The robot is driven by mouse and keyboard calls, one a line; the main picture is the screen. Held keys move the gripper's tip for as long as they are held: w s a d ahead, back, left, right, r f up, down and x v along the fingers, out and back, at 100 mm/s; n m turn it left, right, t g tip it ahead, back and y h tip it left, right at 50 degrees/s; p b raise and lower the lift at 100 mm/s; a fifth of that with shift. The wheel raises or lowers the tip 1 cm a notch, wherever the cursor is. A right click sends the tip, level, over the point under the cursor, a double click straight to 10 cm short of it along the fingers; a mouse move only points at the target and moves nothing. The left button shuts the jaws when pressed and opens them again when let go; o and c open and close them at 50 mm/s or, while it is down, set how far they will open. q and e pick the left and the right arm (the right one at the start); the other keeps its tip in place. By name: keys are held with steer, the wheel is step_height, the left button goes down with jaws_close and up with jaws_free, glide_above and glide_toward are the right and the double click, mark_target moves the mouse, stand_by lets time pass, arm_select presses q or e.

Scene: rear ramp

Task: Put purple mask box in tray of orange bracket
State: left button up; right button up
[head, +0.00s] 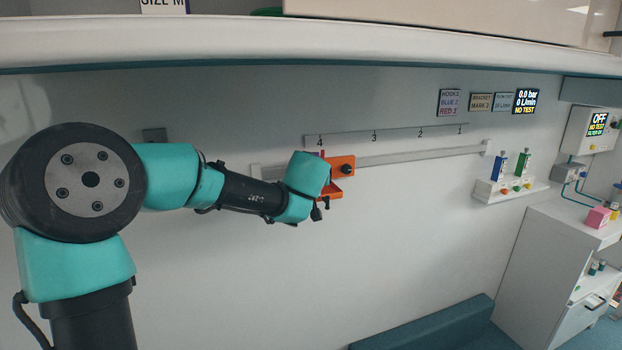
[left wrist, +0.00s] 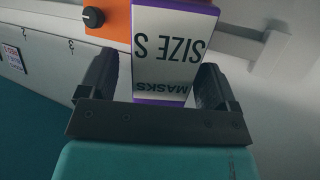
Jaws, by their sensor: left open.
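The purple mask box (left wrist: 165,50) has a white face reading "SIZE S MASKS" and purple edges; it appears upside down in the left wrist view. The orange bracket (head: 341,166) with a black knob is on the wall rail near mark 4, and its upper part (left wrist: 108,20) shows behind the box in the left wrist view. In the head view my left wrist hides most of the box and part of the bracket's tray (head: 333,191). My left gripper (left wrist: 158,68) is open, with one finger on each side of the box. I cannot tell whether the box rests in the tray. My right gripper is out of view.
The wall rail (head: 420,154) runs right from the bracket, below a numbered strip (head: 390,135). Farther right are a small shelf (head: 510,190) with blue and green units and a white cabinet (head: 545,250) with a pink box (head: 598,216). A white ledge (head: 300,45) crosses above.

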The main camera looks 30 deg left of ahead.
arm_select(q)
steer(key=v, duration=1.2)
steer(key=d+f+m+g+h, duration=0.2)
steer(key=d+f+g+h, duration=0.2)
steer(key=f, duration=1.4)
steer(key=d+f+m+g+h, duration=0.3)
steer(key=d+f+g, duration=0.1)
steer(key=f, duration=1.3)
steer(key=s+d+f+g+h, duration=0.1)
steer(key=s+f, duration=0.5)
steer(key=f, duration=0.3)
steer(key=s+d+f+g+h, duration=0.1)
steer(key=s+d+f, duration=0.1)
steer(key=s+f, duration=0.4)
steer(key=s+d+f+n+g+h, duration=0.1)
steer(key=s+f, duration=0.5)
steer(key=f, duration=0.6)
steer(key=shift+s+d+f, duration=0.25)
steer(key=shift+s+d, duration=0.05)
steer(key=shift+d, duration=0.45)
steer(key=shift+o, duration=0.4)
steer(key=shift+w+r, duration=0.1)
